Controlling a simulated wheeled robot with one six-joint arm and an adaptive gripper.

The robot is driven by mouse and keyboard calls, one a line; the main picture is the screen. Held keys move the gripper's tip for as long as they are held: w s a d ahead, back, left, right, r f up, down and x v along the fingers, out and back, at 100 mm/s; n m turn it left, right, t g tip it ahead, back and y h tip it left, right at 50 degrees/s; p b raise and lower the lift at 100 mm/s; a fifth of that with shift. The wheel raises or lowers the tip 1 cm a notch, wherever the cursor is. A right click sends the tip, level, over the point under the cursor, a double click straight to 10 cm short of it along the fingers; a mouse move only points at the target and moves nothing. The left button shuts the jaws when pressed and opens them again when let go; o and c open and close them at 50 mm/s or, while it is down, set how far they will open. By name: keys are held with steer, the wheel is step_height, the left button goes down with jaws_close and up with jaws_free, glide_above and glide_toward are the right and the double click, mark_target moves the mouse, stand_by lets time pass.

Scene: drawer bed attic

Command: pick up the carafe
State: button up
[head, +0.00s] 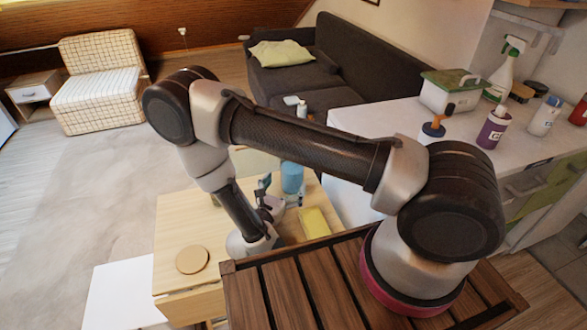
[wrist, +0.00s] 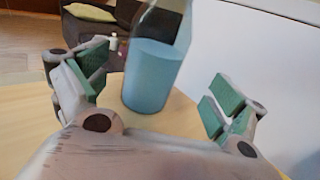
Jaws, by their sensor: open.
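The carafe (wrist: 153,75) is a clear glass vessel with light blue contents, upright on a light wooden table (wrist: 190,112). In the wrist view it stands between and beyond the two fingers of my gripper (wrist: 155,90), which is open with green pads. The pads do not touch the carafe there, and its top is cut off by the frame. In the head view the carafe (head: 292,178) shows as a blue shape just behind my gripper (head: 268,195). My arm hides part of the table and of the gripper.
A yellow item (head: 314,223) and a round tan disc (head: 192,260) lie on the same table. A white counter (head: 400,112) with a spray bottle (head: 503,70), a purple-labelled bottle (head: 494,127) and a green-lidded box (head: 452,90) stands to the right. A dark sofa (head: 370,55) is behind.

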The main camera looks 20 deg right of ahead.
steer(key=x, duration=0.6)
steer(key=shift+w+a+r, duration=0.1)
steer(key=shift+w, duration=0.4)
steer(key=c, duration=1.3)
